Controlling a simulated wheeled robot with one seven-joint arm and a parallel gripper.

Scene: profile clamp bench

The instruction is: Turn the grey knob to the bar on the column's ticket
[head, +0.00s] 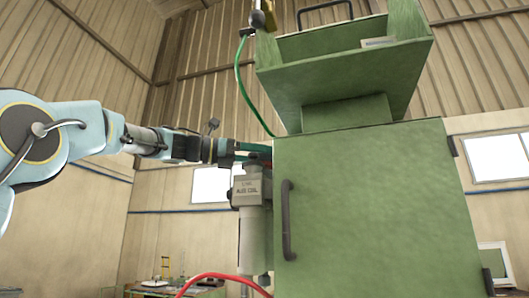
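My gripper (238,151) reaches in from the left, beside the upper left edge of the green cabinet. Its dark fingers are at the top of a grey unit (249,192) with a lettered plate; whether they touch it I cannot tell. The finger gap is too small and dark to show whether they are open or shut. I cannot make out a separate grey knob; it may be hidden by the fingers. I cannot make out a ticket with a bar on the column either.
The green cabinet (375,215) with a dark handle (287,220) fills the right. A green tray-like top (345,75) overhangs it. A green hose (241,85) hangs near my gripper, and a red hose (215,276) arcs below. Free room lies at lower left, before a distant bench.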

